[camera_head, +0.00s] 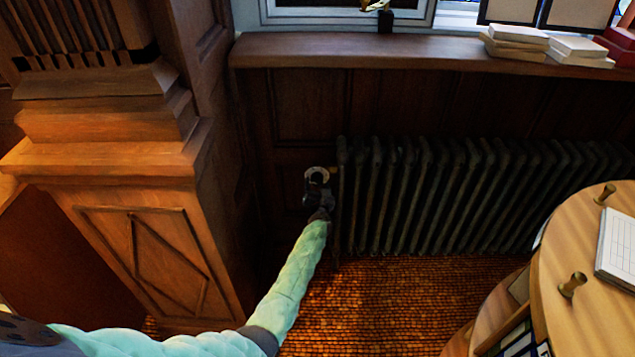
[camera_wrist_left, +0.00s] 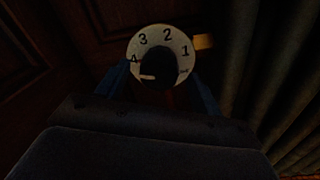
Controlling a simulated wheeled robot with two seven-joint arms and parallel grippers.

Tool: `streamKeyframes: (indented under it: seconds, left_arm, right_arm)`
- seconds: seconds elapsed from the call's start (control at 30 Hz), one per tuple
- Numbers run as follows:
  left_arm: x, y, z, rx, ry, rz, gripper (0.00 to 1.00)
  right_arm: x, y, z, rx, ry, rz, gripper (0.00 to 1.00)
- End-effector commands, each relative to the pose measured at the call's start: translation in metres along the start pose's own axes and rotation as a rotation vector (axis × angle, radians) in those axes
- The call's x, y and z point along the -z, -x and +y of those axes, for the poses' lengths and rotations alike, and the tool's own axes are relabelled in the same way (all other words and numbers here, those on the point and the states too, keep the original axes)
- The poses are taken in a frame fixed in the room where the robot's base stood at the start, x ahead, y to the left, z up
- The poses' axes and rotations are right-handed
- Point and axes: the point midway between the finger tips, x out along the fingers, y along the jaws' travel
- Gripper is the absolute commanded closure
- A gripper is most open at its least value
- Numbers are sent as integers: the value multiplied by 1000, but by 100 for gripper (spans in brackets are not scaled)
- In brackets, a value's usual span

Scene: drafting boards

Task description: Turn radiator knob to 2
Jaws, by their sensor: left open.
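The radiator knob is a black knob (camera_wrist_left: 158,68) on a white dial plate (camera_wrist_left: 140,47) marked 4, 3, 2, 1 in the left wrist view. A short white pointer mark on the knob points left, just below the 4. In the head view the white dial (camera_head: 317,173) shows at the left end of the radiator (camera_head: 430,195). My left gripper (camera_head: 318,187) is right in front of it and hides its lower part. In the left wrist view its blue fingers (camera_wrist_left: 161,80) are open, one on each side of the knob. Whether they touch it is unclear.
A wooden pillar (camera_head: 150,150) stands close to the left of my left arm. A wooden sill (camera_head: 400,52) runs above the radiator. A round wooden table (camera_head: 570,245) with brass posts is at the right. Bare woven floor (camera_head: 390,300) lies between.

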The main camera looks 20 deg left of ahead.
Motion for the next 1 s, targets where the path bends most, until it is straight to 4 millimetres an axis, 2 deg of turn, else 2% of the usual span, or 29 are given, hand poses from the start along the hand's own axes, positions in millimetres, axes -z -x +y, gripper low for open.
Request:
streamKeyframes:
  seconds: [0.2, 0.57, 0.6, 0.8, 0.83, 1.0]
  left_arm:
    - [-1, -17, 0, 0, -2, -1, 33]
    - [0, -20, 0, 0, -1, 0, 33]
    - [0, -20, 0, 0, -1, 0, 35]
    - [0, -20, 0, 0, -1, 0, 75]
    - [0, -20, 0, 0, -1, 0, 78]
    - [0, -20, 0, 0, -7, -1, 78]
  right_arm:
    - [-3, -7, 0, 0, -1, -1, 100]
    - [-5, -11, 0, 0, -1, -4, 100]
    - [-5, -11, 0, 0, -1, -4, 100]
    - [-4, -10, 1, -1, 0, -3, 100]
    - [-4, -10, 1, -1, 0, -2, 100]
    - [-1, -9, 1, -2, 0, 1, 100]
